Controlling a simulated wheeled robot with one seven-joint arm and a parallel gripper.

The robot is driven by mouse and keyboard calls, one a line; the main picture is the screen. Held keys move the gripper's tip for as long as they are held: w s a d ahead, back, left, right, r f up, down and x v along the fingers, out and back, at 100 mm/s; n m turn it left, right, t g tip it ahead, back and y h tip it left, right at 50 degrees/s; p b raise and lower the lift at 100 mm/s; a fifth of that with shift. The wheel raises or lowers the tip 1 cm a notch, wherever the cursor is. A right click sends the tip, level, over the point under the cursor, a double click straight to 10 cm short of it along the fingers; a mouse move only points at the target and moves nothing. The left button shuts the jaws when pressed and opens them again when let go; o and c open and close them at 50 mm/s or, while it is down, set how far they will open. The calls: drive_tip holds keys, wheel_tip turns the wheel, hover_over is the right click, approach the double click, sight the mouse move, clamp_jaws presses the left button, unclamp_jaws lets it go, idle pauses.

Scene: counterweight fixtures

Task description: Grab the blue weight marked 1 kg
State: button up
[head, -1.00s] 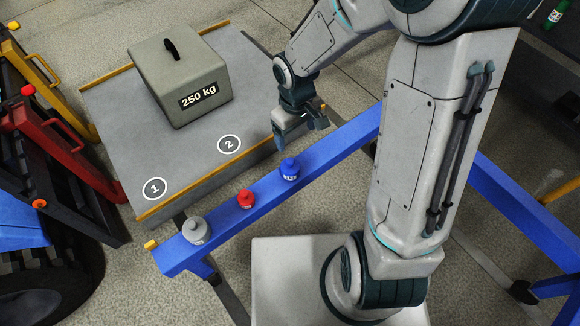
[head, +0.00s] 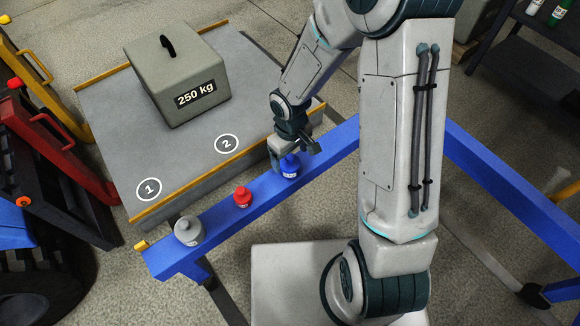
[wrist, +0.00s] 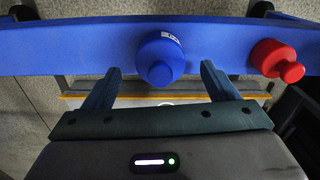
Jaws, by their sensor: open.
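The blue weight (head: 289,167) stands upright on the blue beam (head: 262,189), to the right of the red weight in the head view. Its small label is too small to read. In the wrist view the blue weight (wrist: 160,59) sits just beyond the fingertips, roughly centred between them. My gripper (head: 294,156) is open and empty, close beside the blue weight at the beam. In the wrist view both fingers of my gripper (wrist: 160,73) are spread apart, and the weight is not clasped.
A red weight (head: 242,197) and a grey weight (head: 188,231) stand farther left on the beam. Behind it is a grey platform (head: 185,175) with circles marked 1 and 2 and a large 250 kg block (head: 178,80). The red weight also shows in the wrist view (wrist: 277,60).

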sight(290, 156)
wheel_tip(290, 156, down, 3)
drive_tip(key=shift+f+b, duration=0.2)
drive_tip(key=shift+b, duration=0.35)
drive_tip(key=shift+w+r, duration=0.1)
clamp_jaws()
